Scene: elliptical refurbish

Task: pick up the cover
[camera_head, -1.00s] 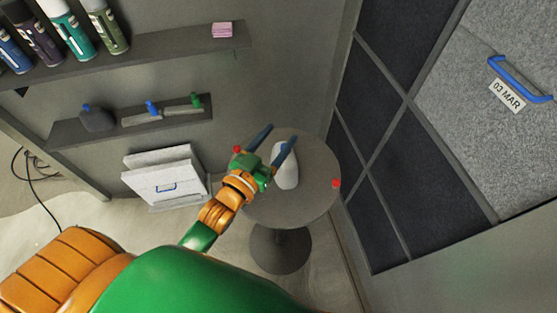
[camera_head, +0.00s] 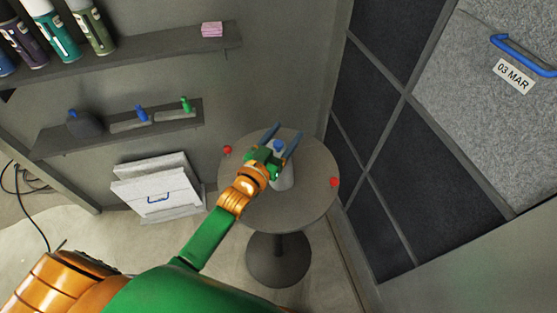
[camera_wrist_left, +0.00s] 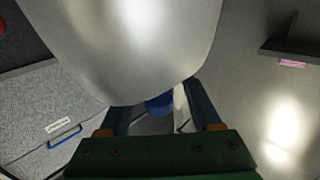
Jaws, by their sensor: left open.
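A pale grey rounded piece (camera_head: 285,180) with a blue knob (camera_head: 279,145) stands on the round grey table (camera_head: 305,208); I take it to be the cover. My left gripper (camera_head: 280,137) is open above it, its two blue fingers on either side of the knob. In the left wrist view the smooth grey body (camera_wrist_left: 140,45) fills the upper middle, and the blue knob (camera_wrist_left: 158,104) shows between the fingers. I cannot tell whether the fingers touch it. The gripper and wrist hide part of the piece. My right gripper is not in view.
Two small red knobs, one on the left (camera_head: 227,150) and one on the right (camera_head: 334,182), are near the table's edges. Wall shelves (camera_head: 135,60) with bottles are at upper left. A panelled dark wall (camera_head: 390,110) stands close on the right.

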